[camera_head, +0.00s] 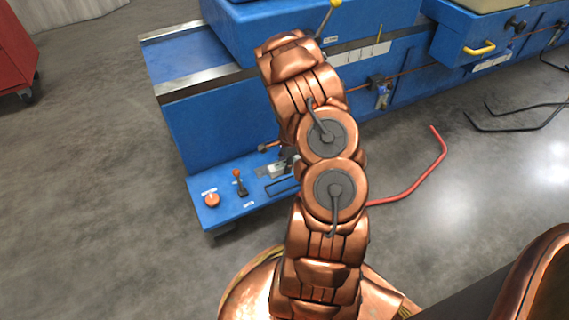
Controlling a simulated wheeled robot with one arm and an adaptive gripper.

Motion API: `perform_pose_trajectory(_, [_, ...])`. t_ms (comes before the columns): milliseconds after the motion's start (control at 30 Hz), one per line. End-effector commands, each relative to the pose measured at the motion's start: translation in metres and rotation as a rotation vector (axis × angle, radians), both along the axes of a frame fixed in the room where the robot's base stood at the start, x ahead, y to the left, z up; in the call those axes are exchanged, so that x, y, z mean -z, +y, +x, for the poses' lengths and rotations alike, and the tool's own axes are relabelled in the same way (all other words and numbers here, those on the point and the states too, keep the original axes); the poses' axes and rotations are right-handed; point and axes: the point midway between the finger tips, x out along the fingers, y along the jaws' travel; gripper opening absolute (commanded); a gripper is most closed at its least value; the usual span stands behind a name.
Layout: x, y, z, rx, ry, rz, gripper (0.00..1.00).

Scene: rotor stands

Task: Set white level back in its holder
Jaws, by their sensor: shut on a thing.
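I cannot pick out the white level for certain. A long pale strip (355,57) lies along the front of the blue machine (220,125), right of my arm. I cannot tell whether it is the level, its holder or a label. My copper-coloured arm rises through the middle of the view and hides part of the machine. My gripper is not clearly visible, and anything it holds is hidden behind the arm links.
A low blue ledge (238,203) carries an orange knob (211,199) and a small lever (239,184). A red bent bar (425,175) is right of my arm. Black bent bars (510,128) lie farther right. A red cabinet (15,50) stands at left, with open floor before it.

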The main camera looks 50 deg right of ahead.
Motion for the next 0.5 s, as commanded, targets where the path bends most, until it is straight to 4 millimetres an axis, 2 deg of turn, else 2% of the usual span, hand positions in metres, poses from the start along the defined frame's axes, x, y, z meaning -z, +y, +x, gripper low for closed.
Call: perform_pose_trajectory(500, [0.038, 0.000, 0.000, -0.003, 0.000, 0.002, 0.00])
